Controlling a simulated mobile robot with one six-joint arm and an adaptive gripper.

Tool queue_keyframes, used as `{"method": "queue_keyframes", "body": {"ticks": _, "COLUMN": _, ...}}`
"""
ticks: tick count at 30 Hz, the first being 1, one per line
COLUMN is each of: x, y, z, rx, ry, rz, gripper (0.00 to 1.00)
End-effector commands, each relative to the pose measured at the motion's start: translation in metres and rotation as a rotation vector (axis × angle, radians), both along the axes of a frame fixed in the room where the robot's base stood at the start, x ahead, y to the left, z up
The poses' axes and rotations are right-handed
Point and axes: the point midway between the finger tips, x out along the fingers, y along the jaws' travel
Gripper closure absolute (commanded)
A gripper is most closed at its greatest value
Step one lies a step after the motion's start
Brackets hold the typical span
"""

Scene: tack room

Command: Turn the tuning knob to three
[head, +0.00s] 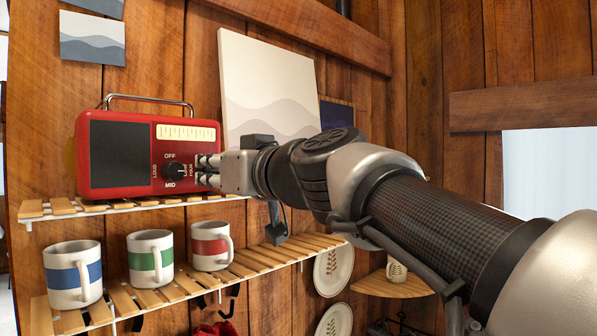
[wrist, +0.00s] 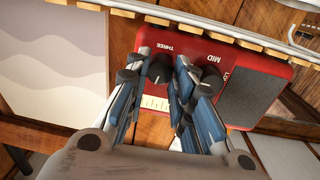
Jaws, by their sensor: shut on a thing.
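The red radio (head: 135,187) stands upright on a slatted shelf, with a dark speaker panel and a pale dial strip; it also shows in the wrist view (wrist: 262,66). My gripper (head: 207,172) is at the right part of its front and hides the tuning knob in the head view. In the wrist view my gripper (wrist: 158,78) has its fingers on either side of the black tuning knob (wrist: 160,68), shut on it. The word THREE is printed beside this knob.
A second knob (head: 175,171), marked OFF, LOW, MID and LOUD, sits just left of my fingers. A canvas (head: 262,85) leans behind the radio's right side. Mugs with blue (head: 73,275), green (head: 150,259) and red (head: 211,247) bands stand on the lower shelf.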

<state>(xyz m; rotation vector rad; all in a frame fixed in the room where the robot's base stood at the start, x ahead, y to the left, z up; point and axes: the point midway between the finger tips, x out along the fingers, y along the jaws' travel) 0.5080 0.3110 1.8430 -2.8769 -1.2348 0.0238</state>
Motion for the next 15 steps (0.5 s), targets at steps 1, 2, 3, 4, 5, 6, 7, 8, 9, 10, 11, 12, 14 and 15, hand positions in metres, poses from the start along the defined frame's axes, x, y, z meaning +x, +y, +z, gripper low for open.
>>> {"method": "queue_keyframes", "body": {"ticks": 1, "x": 0.0001, "y": -0.0002, "z": 0.0002, "rx": 0.025, "ry": 0.027, "rz": 0.000, "gripper": 1.00}}
{"method": "queue_keyframes", "body": {"ticks": 2, "x": 0.0002, "y": -0.0002, "z": 0.0002, "rx": 0.041, "ry": 0.046, "rz": -0.001, "gripper": 1.00}}
{"method": "queue_keyframes", "body": {"ticks": 3, "x": 0.0003, "y": -0.0003, "z": 0.0001, "rx": 0.064, "ry": 0.073, "rz": -0.001, "gripper": 1.00}}
{"method": "queue_keyframes", "body": {"ticks": 4, "x": 0.0004, "y": -0.0003, "z": 0.0002, "rx": 0.082, "ry": 0.095, "rz": -0.001, "gripper": 1.00}}
{"method": "queue_keyframes", "body": {"ticks": 5, "x": 0.0004, "y": -0.0003, "z": 0.0003, "rx": 0.101, "ry": 0.116, "rz": -0.001, "gripper": 1.00}}
{"method": "queue_keyframes", "body": {"ticks": 6, "x": 0.0004, "y": -0.0003, "z": 0.0005, "rx": 0.126, "ry": 0.145, "rz": -0.001, "gripper": 1.00}}
{"method": "queue_keyframes", "body": {"ticks": 7, "x": 0.0004, "y": -0.0003, "z": 0.0006, "rx": 0.144, "ry": 0.166, "rz": -0.001, "gripper": 1.00}}
{"method": "queue_keyframes", "body": {"ticks": 8, "x": 0.0004, "y": -0.0003, "z": 0.0007, "rx": 0.162, "ry": 0.188, "rz": 0.000, "gripper": 1.00}}
{"method": "queue_keyframes", "body": {"ticks": 9, "x": 0.0004, "y": -0.0003, "z": 0.0008, "rx": 0.187, "ry": 0.217, "rz": -0.001, "gripper": 1.00}}
{"method": "queue_keyframes", "body": {"ticks": 10, "x": 0.0004, "y": -0.0003, "z": 0.0008, "rx": 0.205, "ry": 0.239, "rz": 0.000, "gripper": 1.00}}
{"method": "queue_keyframes", "body": {"ticks": 11, "x": 0.0004, "y": -0.0003, "z": 0.0009, "rx": 0.224, "ry": 0.260, "rz": 0.000, "gripper": 1.00}}
{"method": "queue_keyframes", "body": {"ticks": 12, "x": 0.0004, "y": -0.0003, "z": 0.0010, "rx": 0.249, "ry": 0.290, "rz": 0.000, "gripper": 1.00}}
{"method": "queue_keyframes", "body": {"ticks": 14, "x": 0.0006, "y": -0.0004, "z": 0.0011, "rx": 0.286, "ry": 0.333, "rz": -0.001, "gripper": 1.00}}
{"method": "queue_keyframes", "body": {"ticks": 15, "x": 0.0007, "y": -0.0005, "z": 0.0012, "rx": 0.311, "ry": 0.362, "rz": 0.000, "gripper": 1.00}}
